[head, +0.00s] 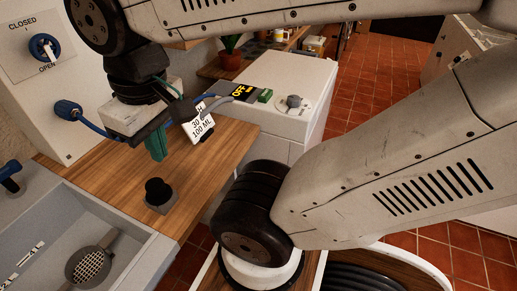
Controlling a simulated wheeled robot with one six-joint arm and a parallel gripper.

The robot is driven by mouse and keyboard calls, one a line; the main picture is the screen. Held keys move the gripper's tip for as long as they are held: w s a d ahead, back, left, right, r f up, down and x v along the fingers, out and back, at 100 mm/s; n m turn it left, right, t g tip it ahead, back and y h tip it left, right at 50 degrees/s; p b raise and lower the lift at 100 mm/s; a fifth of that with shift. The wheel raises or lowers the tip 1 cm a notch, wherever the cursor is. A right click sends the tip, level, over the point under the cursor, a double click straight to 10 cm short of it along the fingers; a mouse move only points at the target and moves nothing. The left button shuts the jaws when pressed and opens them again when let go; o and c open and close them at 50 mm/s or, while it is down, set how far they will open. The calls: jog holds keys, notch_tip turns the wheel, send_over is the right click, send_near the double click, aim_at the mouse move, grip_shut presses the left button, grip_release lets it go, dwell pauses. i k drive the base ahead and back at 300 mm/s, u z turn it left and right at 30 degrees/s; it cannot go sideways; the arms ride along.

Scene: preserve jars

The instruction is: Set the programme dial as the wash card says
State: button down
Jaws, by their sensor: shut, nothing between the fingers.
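The programme dial (293,101) looks like a grey knob on a pale round plate, on top of a white machine (283,148) right of the counter. The dial's marks are too small to read. A dark display (240,92) on the machine shows "OFF" in yellow, with a green block (265,95) beside it. My gripper (156,153), with green fingers, is shut and empty, above the counter left of the card and apart from the dial.
A black knob on a square base (158,194) stands on the wooden counter (210,160) below my gripper. A grey sink with a strainer (90,262) is at lower left. A wall panel (20,62) has a blue valve handle (43,47). My arm fills much of the right side.

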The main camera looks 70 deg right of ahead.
aim_at(293, 101)
jog(key=u, duration=0.15)
jog(key=k, duration=0.9)
jog(key=z, duration=1.7)
